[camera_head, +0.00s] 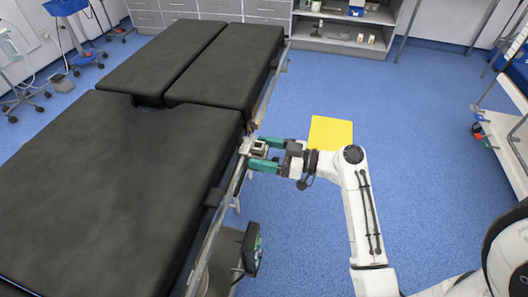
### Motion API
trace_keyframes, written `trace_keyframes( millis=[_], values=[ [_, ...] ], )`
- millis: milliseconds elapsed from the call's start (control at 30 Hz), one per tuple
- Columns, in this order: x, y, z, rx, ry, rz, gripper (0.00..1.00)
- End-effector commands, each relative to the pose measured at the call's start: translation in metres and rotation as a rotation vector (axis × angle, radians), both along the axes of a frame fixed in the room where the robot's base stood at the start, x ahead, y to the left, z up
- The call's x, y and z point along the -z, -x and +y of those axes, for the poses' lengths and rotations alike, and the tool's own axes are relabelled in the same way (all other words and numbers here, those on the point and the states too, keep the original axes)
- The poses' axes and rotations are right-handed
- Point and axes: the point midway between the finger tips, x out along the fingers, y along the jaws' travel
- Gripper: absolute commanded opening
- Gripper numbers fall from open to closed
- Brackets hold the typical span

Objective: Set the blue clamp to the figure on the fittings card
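My gripper (262,154) has green fingers and is at the side rail (216,222) of the operating table, on its right side. The fingers are apart, one above the other in the picture, with a small grey-beige fitting (258,147) at their tips. I cannot tell if they touch it. I cannot make out any blue on this fitting, so I cannot tell if it is the blue clamp. A plain yellow sheet (330,132) shows just behind my wrist. No figure is readable on it, and I cannot tell if it is the fittings card.
The black padded operating table (110,190) fills the left. A dark device (251,248) is low beside its near end. Grey cabinets (215,8) and a shelf (342,30) stand at the back, a white cart (505,140) at the right. Blue floor (420,110) between is clear.

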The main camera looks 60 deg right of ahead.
Motion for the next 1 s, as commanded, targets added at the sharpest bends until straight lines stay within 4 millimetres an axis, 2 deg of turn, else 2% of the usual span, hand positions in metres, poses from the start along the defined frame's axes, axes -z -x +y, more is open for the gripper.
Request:
trace_keyframes(
  millis=[67,667,867,1000],
  values=[
    [0.0,0.0,0.0,0.0,0.0,0.0,0.67],
    [0.0,0.0,0.0,0.0,0.0,0.0,0.09],
    [0.002,0.003,0.008,-0.002,0.001,0.003,0.07],
    [0.004,0.013,0.033,-0.004,0.0,0.005,0.07]
  ],
)
